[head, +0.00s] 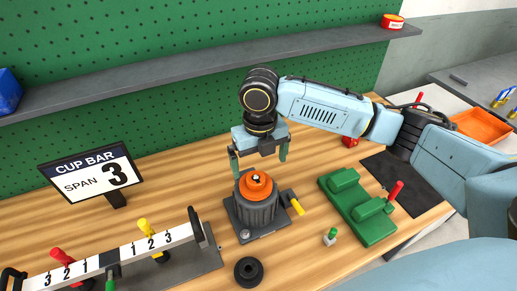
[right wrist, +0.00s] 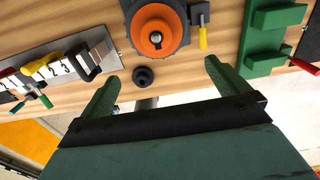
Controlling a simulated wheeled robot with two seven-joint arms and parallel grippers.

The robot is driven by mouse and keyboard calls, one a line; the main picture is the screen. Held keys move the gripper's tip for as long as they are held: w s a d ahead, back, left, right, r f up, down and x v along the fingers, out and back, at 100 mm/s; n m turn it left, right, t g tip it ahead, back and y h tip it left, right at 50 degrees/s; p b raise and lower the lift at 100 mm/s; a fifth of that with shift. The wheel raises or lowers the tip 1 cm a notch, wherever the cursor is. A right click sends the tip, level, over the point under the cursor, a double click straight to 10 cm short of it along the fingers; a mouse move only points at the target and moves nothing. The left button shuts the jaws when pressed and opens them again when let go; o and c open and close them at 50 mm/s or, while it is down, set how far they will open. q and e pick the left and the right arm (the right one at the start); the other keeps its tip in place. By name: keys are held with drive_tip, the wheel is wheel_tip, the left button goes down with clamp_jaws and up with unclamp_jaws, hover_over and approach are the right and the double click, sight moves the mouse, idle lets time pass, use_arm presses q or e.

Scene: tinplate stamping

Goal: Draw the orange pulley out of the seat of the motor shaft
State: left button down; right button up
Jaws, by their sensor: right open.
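The orange pulley (head: 255,187) sits on top of the dark ribbed motor (head: 257,212), around a shaft whose end shows at its centre. The motor stands upright on a grey base plate on the wooden bench. In the right wrist view the pulley (right wrist: 155,30) is near the top edge, beyond the fingertips. My right gripper (head: 259,168) is open and empty, with its green fingers pointing down just above and behind the pulley. It does not touch the pulley, as far as I can see. My left gripper is not in view.
A yellow-handled lever (head: 297,207) is beside the motor. A black ring (head: 249,271) lies in front of it. A green fixture (head: 357,207) stands right, a numbered bar (head: 121,257) left. A sign (head: 92,172) and a shelf (head: 200,71) are behind.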

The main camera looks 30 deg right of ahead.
sight(259, 185)
wheel_tip(259, 185, down, 9)
drive_tip(key=shift+f, duration=0.55)
drive_tip(key=c, duration=1.3)
drive_tip(key=shift+w+r, duration=0.1)
drive_tip(key=shift+c, duration=0.7)
drive_tip(key=shift+r+p, duration=2.05)
drive_tip(key=shift+p, duration=0.55)
drive_tip(key=shift+r+p, duration=0.3)
drive_tip(key=shift+r, duration=0.65)
drive_tip(key=shift+r, duration=0.1)
